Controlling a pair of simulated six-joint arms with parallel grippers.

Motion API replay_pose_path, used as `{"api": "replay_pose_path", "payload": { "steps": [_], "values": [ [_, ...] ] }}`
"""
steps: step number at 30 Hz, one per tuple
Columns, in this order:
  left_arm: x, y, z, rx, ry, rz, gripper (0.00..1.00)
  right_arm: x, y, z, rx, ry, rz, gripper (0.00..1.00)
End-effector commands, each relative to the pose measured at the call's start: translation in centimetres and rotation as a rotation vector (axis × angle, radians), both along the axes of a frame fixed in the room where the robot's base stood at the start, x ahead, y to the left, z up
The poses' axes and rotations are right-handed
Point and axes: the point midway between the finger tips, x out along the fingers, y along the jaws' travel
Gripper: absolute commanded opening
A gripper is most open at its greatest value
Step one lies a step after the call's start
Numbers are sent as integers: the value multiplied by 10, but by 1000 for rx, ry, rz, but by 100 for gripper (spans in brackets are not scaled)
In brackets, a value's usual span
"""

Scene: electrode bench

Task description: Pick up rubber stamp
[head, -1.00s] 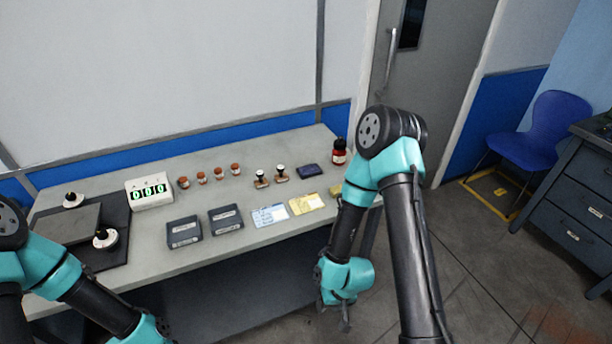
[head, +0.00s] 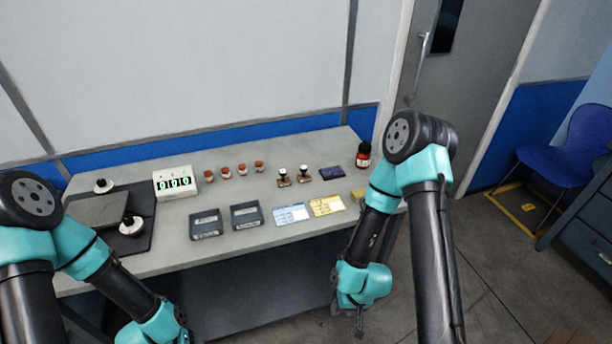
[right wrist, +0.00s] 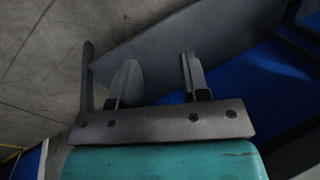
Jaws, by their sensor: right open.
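My right gripper (head: 347,322) hangs in front of the bench edge, below the bench top and apart from the stamps. In the right wrist view its fingers (right wrist: 155,80) are spread and empty, with floor and a dark surface beyond. My left arm comes in at the lower left; its fingertips are not visible.
The bench (head: 290,240) also holds a counter box (head: 175,183), several small brown-red pots, two dark cases (head: 206,224), blue-white and yellow cards (head: 327,206), a yellow block (head: 358,195) and a red bottle (head: 363,155). A blue chair (head: 570,150) stands at the right.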

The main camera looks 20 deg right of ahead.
Motion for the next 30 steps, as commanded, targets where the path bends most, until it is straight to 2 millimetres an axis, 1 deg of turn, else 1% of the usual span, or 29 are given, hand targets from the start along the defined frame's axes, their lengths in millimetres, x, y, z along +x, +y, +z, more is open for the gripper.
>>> {"api": "replay_pose_path", "payload": {
  "steps": [13, 18, 20, 26, 30],
  "values": [
    [0, 0, 0, 0, 0, 0, 55, 0, 0, 0, 0, 0, 0, 43],
    [0, 0, 0, 0, 0, 0, 55, 0, 0, 0, 0, 0, 0, 59],
    [0, 0, 0, 0, 0, 0, 55, 0, 0, 0, 0, 0, 0, 64],
    [0, 0, 0, 0, 0, 0, 55, 0, 0, 0, 0, 0, 0, 64],
    [0, 0, 0, 0, 0, 0, 55, 7, 4, 4, 2, 13, -5, 64]
  ]
}}
